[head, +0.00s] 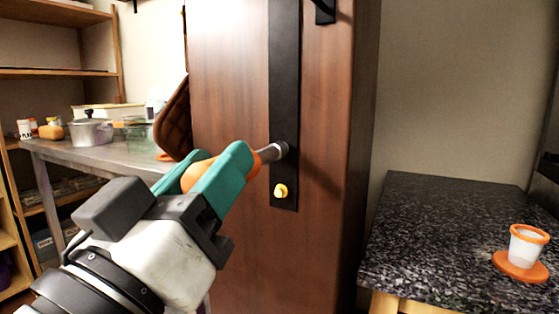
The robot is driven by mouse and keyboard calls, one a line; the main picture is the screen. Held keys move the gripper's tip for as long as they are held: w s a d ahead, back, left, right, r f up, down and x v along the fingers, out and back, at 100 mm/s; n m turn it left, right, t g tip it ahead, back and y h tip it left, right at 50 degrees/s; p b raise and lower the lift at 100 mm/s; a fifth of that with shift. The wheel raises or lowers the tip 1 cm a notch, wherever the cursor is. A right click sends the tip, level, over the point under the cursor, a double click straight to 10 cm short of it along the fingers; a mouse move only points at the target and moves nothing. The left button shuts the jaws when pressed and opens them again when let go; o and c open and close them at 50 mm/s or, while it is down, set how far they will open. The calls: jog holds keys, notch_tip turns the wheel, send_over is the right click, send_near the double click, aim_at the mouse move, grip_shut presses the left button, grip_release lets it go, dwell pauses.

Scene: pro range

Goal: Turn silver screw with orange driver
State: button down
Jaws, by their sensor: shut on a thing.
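The orange driver (204,170) is between the green fingers of my gripper (222,172), which is shut on its handle. Its grey shaft (269,153) points right and slightly up. The shaft's far end meets the silver screw (281,149) on a black vertical strip (285,80), or overlaps it in this view; I cannot tell if the tip is seated. The strip is fixed to a brown wooden panel (228,90). A yellow knob-like screw (280,190) sits lower on the same strip. My fingers hide part of the driver handle.
A dark speckled counter (420,220) stands right, with an orange-and-white cup (527,243) on an orange saucer (519,267). A grey table (70,153) at left holds a pot (90,131) and containers. A quilted brown item (174,122) hangs beside the panel.

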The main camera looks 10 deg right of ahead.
jog(key=shift+d+f+m+g+h+b, duration=0.1)
jog(key=shift+m+g+h+b, duration=0.4)
jog(key=shift+m+b, duration=0.65)
jog(key=shift+f+m+g+h+b, duration=0.1)
jog(key=shift+m+g+h+b, duration=0.1)
jog(key=shift+m+h+b, duration=0.75)
jog(key=shift+r+m+g+b, duration=0.2)
jog(key=shift+m+g+b, duration=0.15)
jog(key=shift+m, duration=0.55)
jog(key=shift+s, duration=0.1)
jog(key=shift+f+m+h+b, duration=0.2)
jog(key=shift+m+h+b, duration=0.15)
jog(key=shift+m+b, duration=0.45)
jog(key=shift+m+g+h+b, duration=0.4)
jog(key=shift+m+g+b, duration=0.25)
jog(key=shift+m+b, duration=0.3)
jog(key=shift+d+r+m+g+h, duration=0.15)
jog(key=shift+m+g, duration=0.2)
jog(key=shift+m, duration=0.65)
jog(key=shift+a+m+g+h, duration=0.15)
jog(key=shift+m+g, duration=0.2)
jog(key=shift+m, duration=0.6)
jog(key=shift+s, duration=0.2)
